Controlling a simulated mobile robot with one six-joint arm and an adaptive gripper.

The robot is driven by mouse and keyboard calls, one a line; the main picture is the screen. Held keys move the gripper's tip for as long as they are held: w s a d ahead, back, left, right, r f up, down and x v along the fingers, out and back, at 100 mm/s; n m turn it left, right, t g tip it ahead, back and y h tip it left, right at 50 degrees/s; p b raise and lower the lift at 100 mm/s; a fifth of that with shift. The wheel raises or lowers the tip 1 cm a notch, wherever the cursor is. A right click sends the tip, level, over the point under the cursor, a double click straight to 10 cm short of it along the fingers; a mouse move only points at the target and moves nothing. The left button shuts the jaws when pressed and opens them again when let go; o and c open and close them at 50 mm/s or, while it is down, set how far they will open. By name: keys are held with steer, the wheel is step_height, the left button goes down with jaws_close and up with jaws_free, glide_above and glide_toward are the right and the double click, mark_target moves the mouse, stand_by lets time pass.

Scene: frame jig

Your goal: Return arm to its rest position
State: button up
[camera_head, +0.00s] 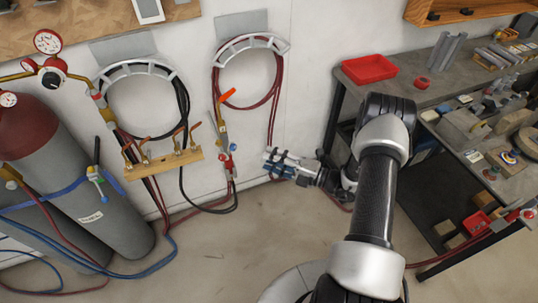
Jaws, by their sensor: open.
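My arm (375,200) reaches up from the bottom of the head view and bends left at its elbow. My gripper (270,164) points left, its fingers apart and nothing seen between them. It is in front of the white wall, right of and apart from the torch (222,140) that hangs below the right hose hanger. The forearm is partly hidden behind the elbow and upper arm.
Gas cylinders (70,180) stand at left with blue and red hoses on the floor. Hose hangers (140,68) and a wooden torch rack (163,164) are on the wall. A workbench (400,85) with a red tray (370,69) stands right. Floor (215,260) is clear at front centre.

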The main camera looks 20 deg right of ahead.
steer(key=s+a+r+n+g+y, duration=0.1)
steer(key=s+a+r+n+g, duration=0.2)
steer(key=a+r+n+g, duration=0.4)
steer(key=s+a+r+n+g, duration=0.3)
steer(key=s+a+r+n, duration=0.15)
steer(key=r+n, duration=0.5)
steer(key=s+a+r+n+g+h, duration=0.4)
steer(key=s+r+n+h, duration=0.1)
steer(key=s+n, duration=0.6)
steer(key=s+d+r+n+t+h, duration=0.5)
steer(key=s+n+h, duration=0.3)
steer(key=n, duration=1)
steer(key=shift+s+d+r+t+h, duration=0.3)
steer(key=shift+s+d+r+t, duration=0.1)
steer(key=shift+d+r, duration=0.35)
